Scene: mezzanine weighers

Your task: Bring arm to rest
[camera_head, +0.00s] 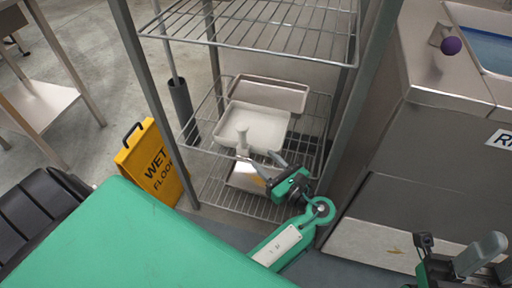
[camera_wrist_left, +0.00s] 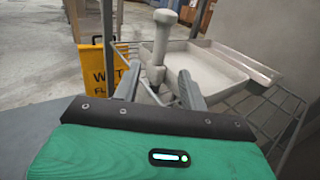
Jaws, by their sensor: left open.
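My left gripper (camera_head: 264,167) is at the wire shelf rack, green and open, with its two grey fingers apart. In the left wrist view its fingers (camera_wrist_left: 158,88) point toward a white upright handled tool (camera_wrist_left: 158,52) with a knob on top. The tool also shows in the head view (camera_head: 242,141), just beyond the fingers; nothing shows gripped. My right gripper (camera_head: 468,258) is at the lower right edge, partly cut off, and its opening is unclear.
A white tray (camera_head: 259,112) and a grey-brown tray (camera_head: 292,97) lie on the rack's middle wire shelf (camera_head: 193,128). A yellow wet-floor sign (camera_head: 158,178) stands left of the rack post.

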